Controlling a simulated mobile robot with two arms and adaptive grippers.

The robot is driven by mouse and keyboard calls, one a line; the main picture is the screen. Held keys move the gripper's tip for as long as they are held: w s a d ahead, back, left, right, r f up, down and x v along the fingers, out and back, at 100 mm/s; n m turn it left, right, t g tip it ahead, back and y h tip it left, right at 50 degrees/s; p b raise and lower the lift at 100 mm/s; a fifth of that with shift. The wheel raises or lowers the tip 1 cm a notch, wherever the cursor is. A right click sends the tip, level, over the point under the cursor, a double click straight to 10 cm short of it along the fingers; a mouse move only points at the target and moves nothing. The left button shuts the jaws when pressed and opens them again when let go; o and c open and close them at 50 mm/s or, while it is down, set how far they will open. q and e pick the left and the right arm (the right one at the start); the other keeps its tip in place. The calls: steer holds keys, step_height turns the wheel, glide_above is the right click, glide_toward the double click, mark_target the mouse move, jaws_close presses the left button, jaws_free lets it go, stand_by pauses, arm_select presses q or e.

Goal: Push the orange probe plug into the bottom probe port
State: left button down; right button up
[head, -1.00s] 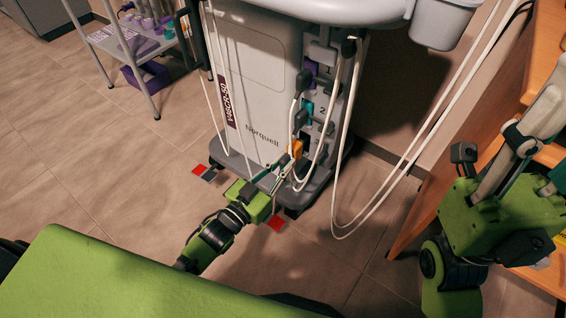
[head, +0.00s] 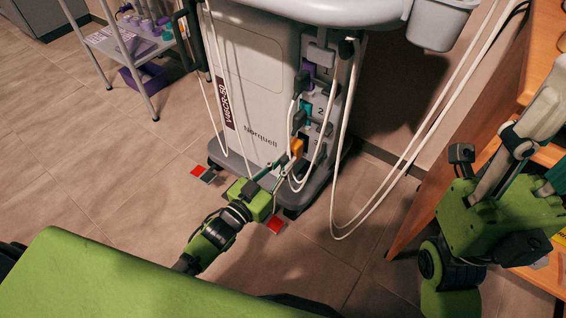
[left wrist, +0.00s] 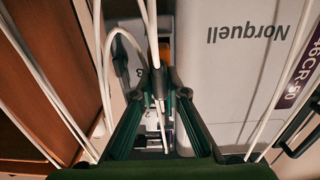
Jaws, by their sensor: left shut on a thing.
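The orange probe plug (head: 297,147) is at the lower front of the white Norquell machine, at the bottom probe port (head: 304,138) below the port marked 2. In the head view I cannot tell whether it is seated or just in front of the port. My left gripper (head: 287,166) reaches up from the lower left and is shut on the plug's rear end. In the left wrist view the fingers (left wrist: 163,82) close around it, with white cable between them; the port is largely hidden. My right gripper (head: 555,173) is at the right edge, partly cut off.
A purple plug (head: 309,72) and a teal plug (head: 305,108) sit in the upper ports. White cables (head: 400,160) hang in loops beside and in front of the ports. A wooden desk (head: 425,215) stands at the right. Open floor lies left of the machine.

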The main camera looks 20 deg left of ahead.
mark_target(294, 151)
arm_select(q)
steer(key=shift+p+x, duration=1)
steer(key=shift+x, duration=0.9)
stand_by(4.3)
steer(key=shift+w+d+r, duration=0.1)
steer(key=shift+w+d, duration=0.05)
steer(key=shift+w, duration=0.4)
stand_by(1.3)
